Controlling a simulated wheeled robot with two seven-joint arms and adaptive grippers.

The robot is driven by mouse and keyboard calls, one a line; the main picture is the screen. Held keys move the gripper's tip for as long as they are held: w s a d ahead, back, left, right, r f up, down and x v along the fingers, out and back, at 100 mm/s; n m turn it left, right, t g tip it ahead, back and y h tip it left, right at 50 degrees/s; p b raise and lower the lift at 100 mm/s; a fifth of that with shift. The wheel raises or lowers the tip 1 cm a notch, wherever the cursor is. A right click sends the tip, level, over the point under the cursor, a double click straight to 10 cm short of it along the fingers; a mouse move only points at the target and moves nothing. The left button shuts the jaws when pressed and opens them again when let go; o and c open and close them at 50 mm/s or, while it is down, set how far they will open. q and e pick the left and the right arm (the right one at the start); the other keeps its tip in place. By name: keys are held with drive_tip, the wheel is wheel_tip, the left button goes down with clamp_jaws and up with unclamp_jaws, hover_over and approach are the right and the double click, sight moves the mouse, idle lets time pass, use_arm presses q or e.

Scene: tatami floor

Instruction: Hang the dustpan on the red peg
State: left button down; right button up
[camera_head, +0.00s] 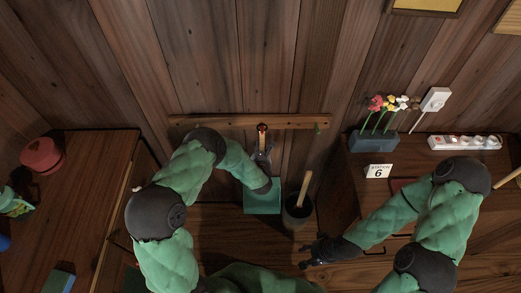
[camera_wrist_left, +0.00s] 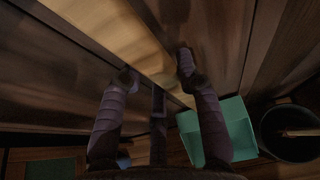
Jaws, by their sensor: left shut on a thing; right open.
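The teal dustpan (camera_head: 262,197) hangs upright against the wooden wall, pan downward, below the peg rail (camera_head: 195,121). It also shows in the left wrist view (camera_wrist_left: 240,128). My left gripper (camera_head: 262,156) is shut on the dustpan's handle, just below the rail; in the wrist view a dark handle (camera_wrist_left: 158,103) runs between the fingers. The red peg (camera_head: 262,128) is on the rail right at the top of the handle. I cannot tell whether the handle is around the peg or just in front of it. My right gripper (camera_head: 318,252) is open and empty, low and to the right.
A green peg (camera_head: 317,129) is further right on the rail. A dark bucket (camera_head: 297,213) with a wooden stick stands right of the dustpan. The right cabinet holds a flower planter (camera_head: 373,142), a station sign (camera_head: 379,171) and a power strip (camera_head: 465,142). A red object (camera_head: 41,154) sits on the left cabinet.

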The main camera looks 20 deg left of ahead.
use_arm(q)
drive_tip(key=shift+r, duration=0.1)
drive_tip(key=c, duration=0.8)
unclamp_jaws()
drive_tip(key=shift+s, duration=0.15)
drive_tip(key=v, duration=1.1)
drive_tip(key=shift+s+d, duration=0.1)
drive_tip(key=shift+s, duration=0.2)
